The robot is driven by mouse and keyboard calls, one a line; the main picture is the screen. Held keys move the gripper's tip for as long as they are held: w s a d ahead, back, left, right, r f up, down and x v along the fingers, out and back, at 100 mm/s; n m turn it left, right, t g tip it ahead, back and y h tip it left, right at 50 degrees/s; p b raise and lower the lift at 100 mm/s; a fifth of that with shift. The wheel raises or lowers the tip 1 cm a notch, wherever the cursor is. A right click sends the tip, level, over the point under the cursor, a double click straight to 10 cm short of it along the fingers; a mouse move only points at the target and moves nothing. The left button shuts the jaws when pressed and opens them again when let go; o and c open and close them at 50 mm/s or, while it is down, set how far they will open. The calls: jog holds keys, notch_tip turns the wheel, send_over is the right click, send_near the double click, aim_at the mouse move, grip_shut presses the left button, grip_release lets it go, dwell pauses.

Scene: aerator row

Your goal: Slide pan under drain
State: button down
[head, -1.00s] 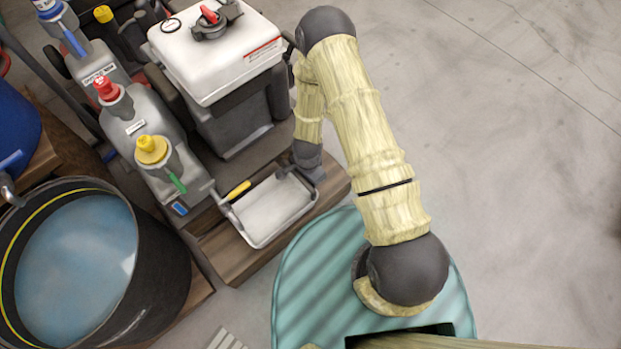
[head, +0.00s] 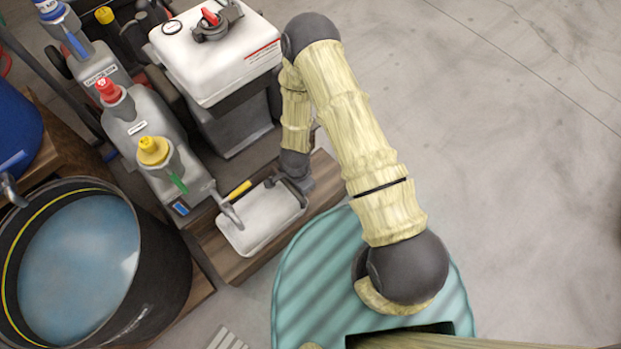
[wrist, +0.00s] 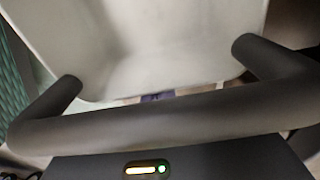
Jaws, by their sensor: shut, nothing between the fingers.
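The pan (head: 262,218) is a shallow pale tray on the wooden platform, at the foot of the grey machine.
The wooden platform (head: 228,262) edges the pan's front side. A black tub (head: 150,285) of bluish liquid stands at the left. A white tank (head: 215,50) and grey bottles with red and yellow caps stand behind. The concrete floor (head: 500,150) at the right is clear.

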jog(key=shift+s+a, duration=0.65)
jog(key=shift+a, duration=0.25)
notch_tip(320, 180, up, 9)
jog(key=w+d+p, duration=0.1)
jog(key=d+p, duration=0.1)
jog(key=p, duration=0.7)
jog(key=shift+w+d, duration=0.25)
jog(key=shift+w, duration=0.15)
